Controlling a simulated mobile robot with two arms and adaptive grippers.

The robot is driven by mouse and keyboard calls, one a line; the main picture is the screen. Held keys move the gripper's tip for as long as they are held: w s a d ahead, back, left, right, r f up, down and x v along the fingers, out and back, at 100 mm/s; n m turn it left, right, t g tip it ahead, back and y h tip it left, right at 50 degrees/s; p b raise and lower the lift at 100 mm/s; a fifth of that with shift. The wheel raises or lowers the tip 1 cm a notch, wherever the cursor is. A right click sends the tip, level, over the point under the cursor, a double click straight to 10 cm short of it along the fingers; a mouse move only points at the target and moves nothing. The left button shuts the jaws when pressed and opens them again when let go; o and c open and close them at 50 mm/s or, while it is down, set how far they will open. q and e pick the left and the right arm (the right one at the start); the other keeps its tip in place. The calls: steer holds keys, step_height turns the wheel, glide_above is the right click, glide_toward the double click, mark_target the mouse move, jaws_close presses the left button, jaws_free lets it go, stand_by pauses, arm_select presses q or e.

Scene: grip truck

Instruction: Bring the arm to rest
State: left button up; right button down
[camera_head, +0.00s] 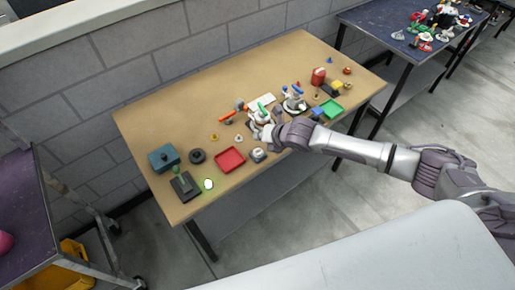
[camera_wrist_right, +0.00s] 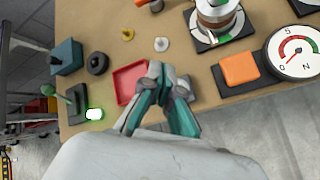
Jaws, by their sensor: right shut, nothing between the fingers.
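My right arm reaches in from the right in the head view, and its gripper (camera_head: 262,118) is over the middle of the wooden table (camera_head: 150,115). In the right wrist view the gripper (camera_wrist_right: 157,72) has its fingertips together with nothing between them. It appears above the table, and in that view its tips overlap the right edge of the red tray (camera_wrist_right: 128,82). The arm and gripper hide part of the tabletop in the head view. My left gripper is not in view.
A teal box (camera_head: 163,158), a black ring (camera_head: 197,156) and a dark plate (camera_head: 185,186) stand at the table's left end. A gauge (camera_wrist_right: 296,51) and an orange block (camera_wrist_right: 239,69) are right of the gripper. Another cluttered table (camera_head: 385,22) stands behind.

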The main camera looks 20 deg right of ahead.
steer(key=s+a+m+g, duration=0.1)
steer(key=s+a+m, duration=0.9)
steer(key=s, duration=0.3)
steer(key=s+d+r+m+g+h, duration=0.1)
steer(key=s+d+m+g+h, duration=0.1)
steer(key=s+d+m, duration=0.65)
steer(key=s+d+r+m+g+h, duration=0.2)
steer(key=s+d+m, duration=0.3)
steer(key=s+m, duration=0.65)
step_height(320, 180, down, 29)
steer(key=g+b, duration=0.1)
steer(key=b, duration=0.2)
steer(key=s+d+f+g+b, duration=0.1)
steer(key=s+d+f+b, duration=0.1)
steer(key=s+f, duration=1.5)
step_height(320, 180, down, 2)
steer(key=shift+s+d, duration=0.25)
